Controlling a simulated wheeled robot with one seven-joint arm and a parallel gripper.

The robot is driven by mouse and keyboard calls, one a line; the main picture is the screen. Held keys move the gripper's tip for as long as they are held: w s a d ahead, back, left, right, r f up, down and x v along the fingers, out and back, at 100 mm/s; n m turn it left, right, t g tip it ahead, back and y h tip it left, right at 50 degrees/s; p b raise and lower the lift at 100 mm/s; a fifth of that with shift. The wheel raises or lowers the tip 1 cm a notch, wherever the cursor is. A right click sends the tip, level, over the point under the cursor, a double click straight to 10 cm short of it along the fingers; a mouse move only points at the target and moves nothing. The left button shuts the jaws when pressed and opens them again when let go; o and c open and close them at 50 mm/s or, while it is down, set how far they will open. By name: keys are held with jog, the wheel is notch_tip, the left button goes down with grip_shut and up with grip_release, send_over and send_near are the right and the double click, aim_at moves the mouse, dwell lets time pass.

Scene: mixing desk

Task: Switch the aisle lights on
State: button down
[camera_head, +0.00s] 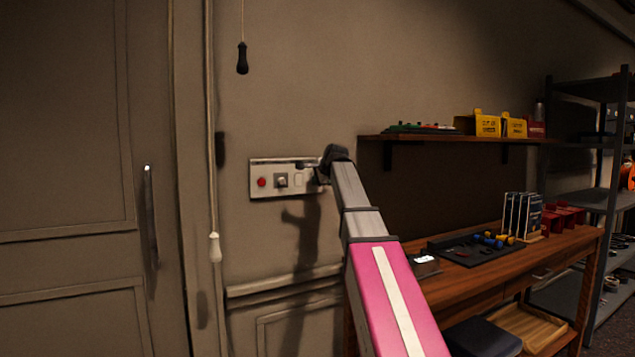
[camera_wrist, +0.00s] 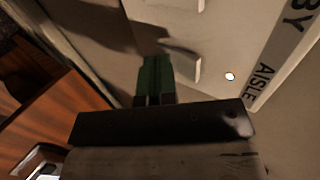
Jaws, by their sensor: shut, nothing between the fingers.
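A pale wall panel (camera_head: 290,192) carries a red button (camera_head: 262,182), a grey square switch (camera_head: 281,180) and a white rocker (camera_head: 298,179). My gripper (camera_head: 312,168) is at the panel's right end and hides part of it. In the wrist view my gripper (camera_wrist: 157,68) is shut and empty, its dark green fingers over the panel face. A switch with a raised pale edge (camera_wrist: 196,70) lies just right of the fingertips, beside a label strip reading AISLE (camera_wrist: 266,82). A small bright dot (camera_wrist: 230,76) shows between them. Whether the fingers touch the switch I cannot tell.
A pull cord with a dark handle (camera_head: 242,60) hangs above the panel; another with a white handle (camera_head: 215,248) hangs left. A door (camera_head: 70,190) is at the left. A wooden desk (camera_head: 465,290) and a wall shelf (camera_head: 450,138) stand right of the panel.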

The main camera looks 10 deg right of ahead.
jog(key=shift+w+r, duration=0.1)
jog(key=shift+r, duration=0.05)
jog(key=shift+r, duration=0.7)
